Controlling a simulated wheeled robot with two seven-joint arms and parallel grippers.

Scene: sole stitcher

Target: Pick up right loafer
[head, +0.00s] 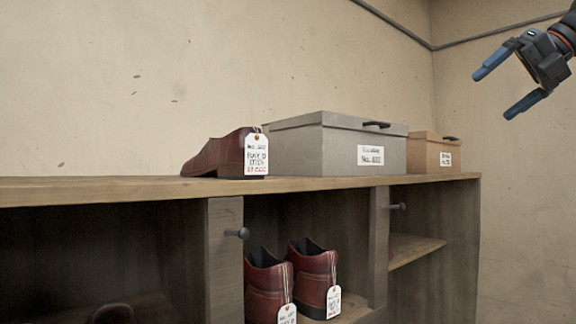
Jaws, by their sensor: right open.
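A dark red loafer (212,157) with a white paper tag (256,154) sits on the top of the wooden shelf unit, left of the grey box. A pair of dark red shoes, one on the left (265,284) and one on the right (313,276), stands in the middle compartment below, heels toward me, each with a white tag. I cannot tell which shoe is the right loafer. My right gripper (500,90) is open and empty at the upper right, above and well apart from the shelf and shoes. My left gripper is not in view.
A grey lidded box (296,148) and a smaller brown box (421,158) stand on the shelf top (90,188). Dark knobs (238,233) stick out from the uprights. A dark rounded thing (110,314) shows in the lower left compartment. The shelf top's left part is clear.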

